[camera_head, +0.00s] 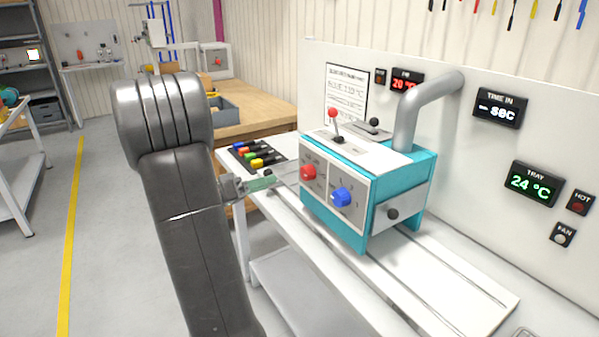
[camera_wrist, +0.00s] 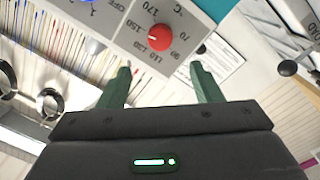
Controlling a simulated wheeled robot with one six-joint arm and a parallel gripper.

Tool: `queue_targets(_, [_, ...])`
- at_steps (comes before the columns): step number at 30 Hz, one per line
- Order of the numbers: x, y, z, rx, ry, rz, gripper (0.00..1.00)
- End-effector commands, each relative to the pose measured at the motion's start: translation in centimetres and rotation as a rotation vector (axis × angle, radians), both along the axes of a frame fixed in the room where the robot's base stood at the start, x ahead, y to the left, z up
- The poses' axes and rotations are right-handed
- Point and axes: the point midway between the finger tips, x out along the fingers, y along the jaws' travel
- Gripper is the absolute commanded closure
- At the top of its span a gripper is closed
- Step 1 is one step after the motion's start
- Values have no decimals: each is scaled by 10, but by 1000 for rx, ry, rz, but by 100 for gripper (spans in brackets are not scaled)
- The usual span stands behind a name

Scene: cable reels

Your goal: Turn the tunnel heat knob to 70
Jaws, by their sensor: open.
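The red knob (camera_head: 308,172), the tunnel heat knob by its °C scale, is on the front panel of the teal heat tunnel box (camera_head: 332,226). In the wrist view the red knob (camera_wrist: 158,38) sits amid printed numbers, 170, 150, 130, 110 and 90 among them. A small pale mark shows on the knob's left part; its exact reading is unclear. My gripper (camera_wrist: 160,76) is open, its two green fingers apart and pointing toward the panel, with the knob beyond and between their tips. In the head view my gripper (camera_head: 276,181) is just left of the knob, apparently empty.
A blue knob (camera_head: 342,197) is right of the red one. A lever with a red ball (camera_head: 333,113) stands on the box top. Several coloured tools lie in a black holder (camera_head: 258,157) at the left. A grey pipe (camera_head: 425,105) joins the box to the wall panel.

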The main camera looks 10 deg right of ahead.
Motion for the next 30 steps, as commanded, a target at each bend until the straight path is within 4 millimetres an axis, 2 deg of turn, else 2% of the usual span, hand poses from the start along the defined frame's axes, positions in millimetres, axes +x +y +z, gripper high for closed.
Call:
queue_targets(1, [2,-10,2,-1,2,-5,41])
queue_targets(9, [16,-57,2,1,3,-6,41])
queue_targets(16, [26,-90,1,1,2,-6,41])
queue_targets(21, [31,-103,1,1,2,-3,41])
queue_targets(30, [32,-107,0,1,3,-1,41])
